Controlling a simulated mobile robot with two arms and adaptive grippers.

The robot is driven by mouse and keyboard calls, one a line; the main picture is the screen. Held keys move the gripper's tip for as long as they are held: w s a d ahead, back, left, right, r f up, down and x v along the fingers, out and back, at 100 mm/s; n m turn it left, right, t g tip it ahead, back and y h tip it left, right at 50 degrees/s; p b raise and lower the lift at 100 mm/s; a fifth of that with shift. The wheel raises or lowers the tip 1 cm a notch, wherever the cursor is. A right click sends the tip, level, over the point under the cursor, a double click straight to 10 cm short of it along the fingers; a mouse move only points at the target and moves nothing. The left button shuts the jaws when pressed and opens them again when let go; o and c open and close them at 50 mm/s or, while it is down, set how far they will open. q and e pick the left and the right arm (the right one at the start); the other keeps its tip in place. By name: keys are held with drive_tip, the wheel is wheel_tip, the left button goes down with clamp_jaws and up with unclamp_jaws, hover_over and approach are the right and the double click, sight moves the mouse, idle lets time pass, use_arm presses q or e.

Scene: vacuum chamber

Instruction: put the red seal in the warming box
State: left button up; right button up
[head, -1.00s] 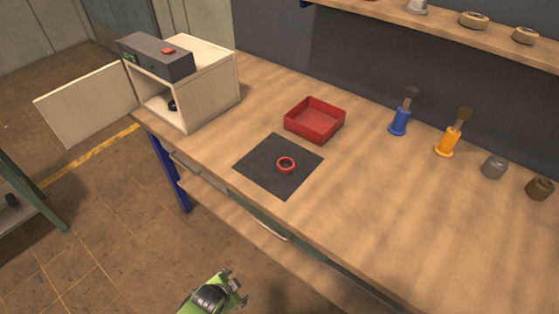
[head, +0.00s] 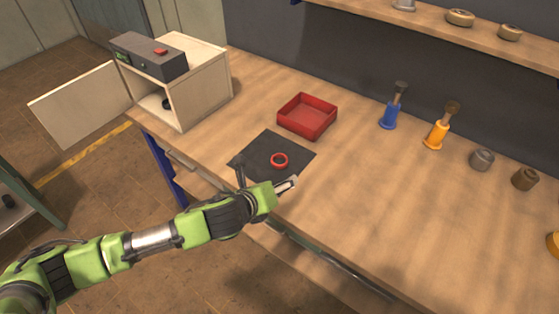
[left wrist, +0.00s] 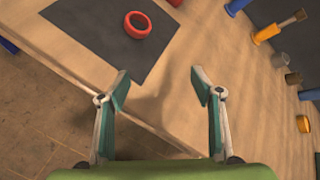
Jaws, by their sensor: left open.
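The red seal (head: 279,160) is a ring lying flat on the black mat (head: 253,151) near the table's front edge. It also shows in the left wrist view (left wrist: 127,24), ahead of the fingers and a little left. The warming box (head: 201,91) stands at the table's left end. It is a pale box with a dark control unit on top, and its door (head: 78,103) hangs wide open. A dark round thing is partly visible inside. My left gripper (head: 268,183) is open and empty at the mat's front edge, short of the seal. My right gripper is not in view.
A red tray (head: 306,117) stands behind the mat. A blue-handled brush (head: 392,108), an orange-handled brush (head: 438,130) and small grey and brown parts stand along the back right. The table right of the mat is clear.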

use_arm(q)
drive_tip(key=w+a+r+m, duration=0.1)
drive_tip(key=w+a+m, duration=0.3)
drive_tip(key=m, duration=0.2)
hover_over(275, 171)
drive_tip(key=s+a, duration=0.1)
drive_tip(key=s, duration=0.1)
drive_tip(key=shift+m+t, duration=0.3)
drive_tip(key=shift+m, duration=0.1)
drive_tip(key=f, duration=0.4)
drive_tip(key=shift+s+f, duration=0.2)
drive_tip(key=shift+f, duration=0.1)
drive_tip(key=shift+f+x, duration=0.3)
drive_tip(key=shift+x, duration=1.6)
drive_tip(key=shift+w+d+f, duration=0.1)
drive_tip(key=shift+w+f, duration=0.25)
drive_tip(key=shift+f, duration=0.05)
drive_tip(key=shift+c, duration=0.3)
drive_tip(key=c, duration=0.9)
